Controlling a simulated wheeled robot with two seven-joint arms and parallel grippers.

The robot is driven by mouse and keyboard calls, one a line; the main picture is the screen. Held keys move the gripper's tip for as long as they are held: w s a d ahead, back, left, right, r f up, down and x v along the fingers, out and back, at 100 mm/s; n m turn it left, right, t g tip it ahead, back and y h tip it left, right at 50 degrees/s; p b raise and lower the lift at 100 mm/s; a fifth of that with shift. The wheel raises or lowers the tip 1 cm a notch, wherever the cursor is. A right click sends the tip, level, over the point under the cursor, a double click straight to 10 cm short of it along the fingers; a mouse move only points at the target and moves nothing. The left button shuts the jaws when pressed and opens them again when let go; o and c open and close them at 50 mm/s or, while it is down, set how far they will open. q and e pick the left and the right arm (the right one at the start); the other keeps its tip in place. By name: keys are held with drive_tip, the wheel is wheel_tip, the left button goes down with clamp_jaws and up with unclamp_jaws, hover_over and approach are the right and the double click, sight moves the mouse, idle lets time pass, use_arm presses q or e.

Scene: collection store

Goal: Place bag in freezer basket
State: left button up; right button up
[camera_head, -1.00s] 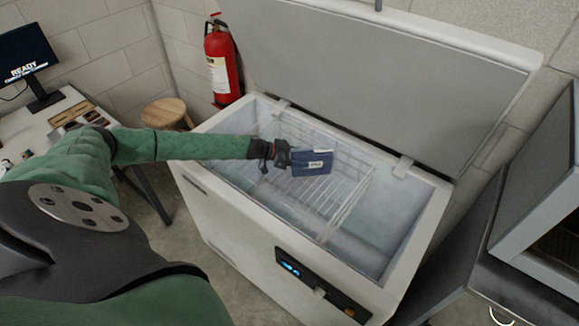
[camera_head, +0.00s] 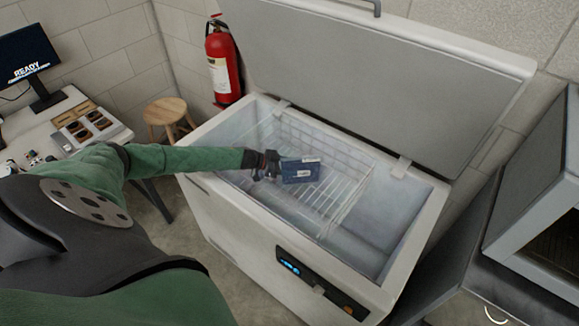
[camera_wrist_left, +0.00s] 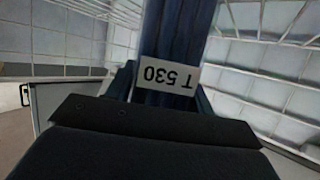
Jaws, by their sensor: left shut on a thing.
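A dark blue bag (camera_head: 303,174) with white labels is held over the white wire basket (camera_head: 345,195) inside the open chest freezer (camera_head: 215,215). My left gripper (camera_head: 272,165) is shut on the bag's left end. In the left wrist view the blue bag (camera_wrist_left: 178,40) sticks out ahead of the gripper (camera_wrist_left: 160,95), with a label reading "T 530" upside down. Basket wires (camera_wrist_left: 265,25) show around it there. I cannot tell whether the bag touches the basket floor. My right gripper is not in view.
The freezer lid (camera_head: 380,80) stands open at the back. A red fire extinguisher (camera_head: 222,65) and a wooden stool (camera_head: 168,112) are behind left. A desk (camera_head: 110,130) with a monitor (camera_head: 28,55) is at left. The freezer's right section (camera_head: 390,215) is empty.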

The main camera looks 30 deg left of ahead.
use_arm(q)
drive_tip(key=o, duration=1.2)
drive_tip(key=shift+f, duration=0.1)
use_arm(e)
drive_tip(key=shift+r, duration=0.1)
use_arm(q)
drive_tip(key=shift+s+a, duration=0.1)
drive_tip(key=shift+a, duration=0.1)
drive_tip(key=shift+s+a+r+b, duration=0.25)
drive_tip(key=shift+b, duration=0.05)
drive_tip(key=shift+s+a+r, duration=0.2)
drive_tip(key=shift+s+a, duration=0.15)
drive_tip(key=shift+a, duration=0.1)
drive_tip(key=shift+b+v, duration=1.5)
drive_tip(key=shift+v, duration=3.3)
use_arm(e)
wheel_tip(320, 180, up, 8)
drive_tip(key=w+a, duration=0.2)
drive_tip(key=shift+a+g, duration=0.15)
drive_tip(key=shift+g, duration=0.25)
